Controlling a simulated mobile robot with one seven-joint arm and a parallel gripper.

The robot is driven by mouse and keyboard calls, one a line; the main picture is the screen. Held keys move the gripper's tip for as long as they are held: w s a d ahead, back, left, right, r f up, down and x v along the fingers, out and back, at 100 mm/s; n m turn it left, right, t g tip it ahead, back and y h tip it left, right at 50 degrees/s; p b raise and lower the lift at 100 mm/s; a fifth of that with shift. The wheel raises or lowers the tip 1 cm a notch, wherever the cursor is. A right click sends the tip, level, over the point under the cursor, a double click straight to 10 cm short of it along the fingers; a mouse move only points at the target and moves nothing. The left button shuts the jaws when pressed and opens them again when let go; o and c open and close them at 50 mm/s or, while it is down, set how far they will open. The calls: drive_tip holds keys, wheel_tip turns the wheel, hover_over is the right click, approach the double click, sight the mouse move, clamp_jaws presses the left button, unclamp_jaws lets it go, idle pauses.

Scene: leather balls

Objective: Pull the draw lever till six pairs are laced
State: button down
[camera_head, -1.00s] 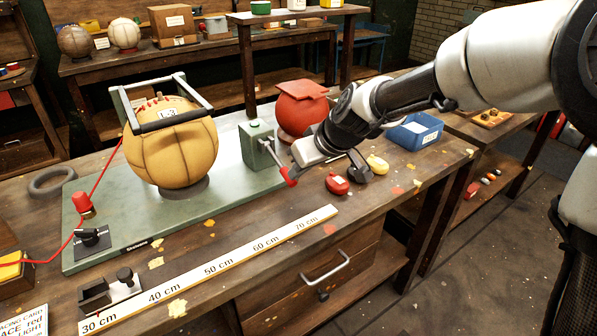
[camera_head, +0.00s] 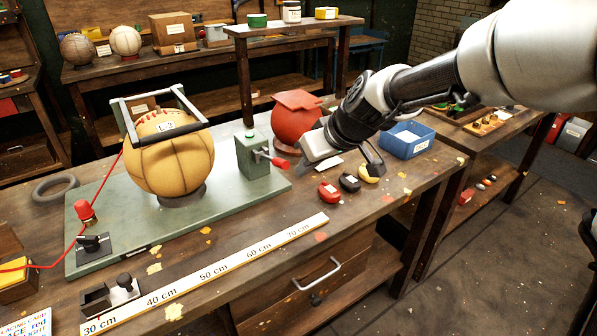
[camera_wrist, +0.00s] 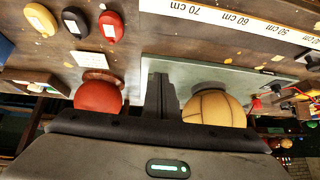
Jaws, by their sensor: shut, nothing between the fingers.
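The draw lever (camera_head: 280,163) has a red handle and sticks out to the right from a green box (camera_head: 253,158). The tan ball (camera_head: 170,163) sits on the green base plate inside a grey frame, with red lacing along its top; I cannot tell how many pairs are laced. In the wrist view the shut fingers (camera_wrist: 160,97) show between the red and tan balls; the lever is hidden there.
A red ball (camera_head: 297,120) stands behind my gripper. A red (camera_head: 328,192), a black (camera_head: 349,182) and a yellow piece (camera_head: 369,173) lie on the bench near a blue bin (camera_head: 407,140). A ruler (camera_head: 215,270) lies along the front.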

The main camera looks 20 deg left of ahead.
drive_tip(key=v, duration=0.6)
drive_tip(key=shift+s+d+f, duration=0.25)
drive_tip(key=shift+s+d, duration=0.1)
drive_tip(key=shift+s, duration=0.05)
